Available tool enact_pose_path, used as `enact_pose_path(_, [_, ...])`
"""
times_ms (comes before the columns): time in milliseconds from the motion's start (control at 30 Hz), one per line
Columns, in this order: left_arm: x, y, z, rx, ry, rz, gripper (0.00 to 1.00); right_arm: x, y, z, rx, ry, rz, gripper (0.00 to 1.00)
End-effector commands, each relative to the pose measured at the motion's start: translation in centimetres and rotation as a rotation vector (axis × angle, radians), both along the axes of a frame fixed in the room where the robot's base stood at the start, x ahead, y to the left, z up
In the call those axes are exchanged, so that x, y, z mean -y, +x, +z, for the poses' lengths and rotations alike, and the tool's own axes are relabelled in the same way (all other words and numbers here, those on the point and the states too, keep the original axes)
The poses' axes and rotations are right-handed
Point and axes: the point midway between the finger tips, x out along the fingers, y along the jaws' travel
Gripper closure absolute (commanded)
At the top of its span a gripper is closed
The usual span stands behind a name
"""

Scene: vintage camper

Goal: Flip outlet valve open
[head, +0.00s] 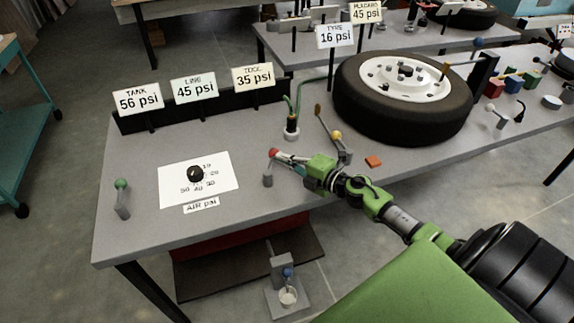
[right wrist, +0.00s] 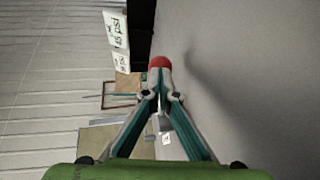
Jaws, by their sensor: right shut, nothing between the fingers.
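A small lever valve with a red ball knob (head: 273,153) stands on the grey workbench (head: 235,222), right of the air dial. No readable label shows which lever is the outlet valve. My right gripper (head: 282,158) is shut and empty, its fingertips close beside the red knob. In the right wrist view the red knob (right wrist: 159,62) shows just beyond the closed fingertips (right wrist: 157,80); I cannot tell whether they touch. A green-knobbed lever (head: 121,184) stands at the bench's left end. A yellow-knobbed lever (head: 337,135) stands behind my right gripper. My left gripper is not in view.
Signs read TANK 56 psi (head: 138,101), LINE 45 psi (head: 194,89) and TOOL 35 psi (head: 254,77). A dial with a black knob (head: 196,174) lies left of the gripper. A tyre (head: 385,110) fills the bench to the right. A blue-knobbed device (head: 287,272) stands below the bench.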

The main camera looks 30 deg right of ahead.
Motion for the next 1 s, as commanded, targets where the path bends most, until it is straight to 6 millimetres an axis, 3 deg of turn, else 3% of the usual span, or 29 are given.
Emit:
enact_pose_path(33, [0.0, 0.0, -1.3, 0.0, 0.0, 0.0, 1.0, 0.1, 0.3, -0.5, 0.003, -0.003, 0.029, 1.0])
enact_pose_path(200, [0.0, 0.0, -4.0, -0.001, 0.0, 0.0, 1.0, -0.1, 1.3, -0.6, 0.004, -0.005, 0.16, 1.0])
enact_pose_path(333, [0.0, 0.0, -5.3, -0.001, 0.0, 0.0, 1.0, -0.5, 1.9, -0.4, 0.004, -0.003, 0.264, 1.0])
enact_pose_path(1000, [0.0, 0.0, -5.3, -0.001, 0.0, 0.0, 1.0, -1.9, 3.2, 0.0, 0.0, 0.001, 0.291, 1.0])
